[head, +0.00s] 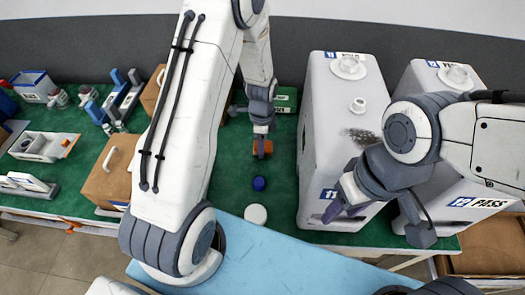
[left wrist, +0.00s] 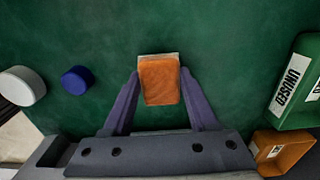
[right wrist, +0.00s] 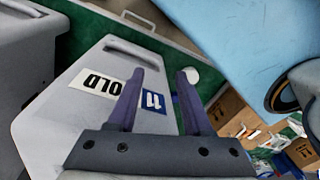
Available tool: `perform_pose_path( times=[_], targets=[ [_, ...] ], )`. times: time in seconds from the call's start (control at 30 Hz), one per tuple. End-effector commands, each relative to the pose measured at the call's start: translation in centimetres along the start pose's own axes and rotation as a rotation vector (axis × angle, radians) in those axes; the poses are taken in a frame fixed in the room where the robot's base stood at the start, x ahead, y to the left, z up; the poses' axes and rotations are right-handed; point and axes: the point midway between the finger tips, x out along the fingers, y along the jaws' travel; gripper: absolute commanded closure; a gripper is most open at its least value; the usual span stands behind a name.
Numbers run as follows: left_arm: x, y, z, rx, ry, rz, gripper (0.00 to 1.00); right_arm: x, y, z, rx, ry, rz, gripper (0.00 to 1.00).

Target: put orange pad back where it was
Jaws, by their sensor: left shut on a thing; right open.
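An orange pad (head: 263,147) with a pale edge is on or just above the green mat (head: 228,190), left of the white canister 11 (head: 325,110). My left gripper (head: 262,128) is shut on this pad; its fingers grip the pad's two sides in the left wrist view (left wrist: 160,82). I cannot tell whether the pad touches the mat. My right gripper (head: 338,206) is open and empty at the lower front of canister 11. The right wrist view shows its spread fingers (right wrist: 158,88) over the canister's labels.
A blue cap (head: 259,183) and a white disc (head: 256,215) lie on the mat in front of the pad. A green tray (left wrist: 308,75) marked UNUSED and an orange box (left wrist: 285,150) lie to one side. Canister 12 (head: 418,85) stands right. A brown box (head: 110,180) stands left.

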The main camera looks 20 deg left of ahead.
Motion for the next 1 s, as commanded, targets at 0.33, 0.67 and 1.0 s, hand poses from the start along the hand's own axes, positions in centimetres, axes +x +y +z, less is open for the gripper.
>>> perform_pose_path(
  times=[0.33,0.67,1.0],
  targets=[
    [1.15,-0.02,-0.02,0.000,0.000,-0.001,0.93,0.99,0.07,0.06,0.000,0.000,0.000,0.50],
    [1.45,-0.01,-0.02,0.000,0.000,0.000,0.11,1.16,0.08,0.06,0.000,0.000,0.000,0.50],
    [0.75,-0.02,-0.02,0.000,0.000,-0.001,0.11,0.64,0.05,0.04,0.000,0.000,0.000,0.50]
  ],
)
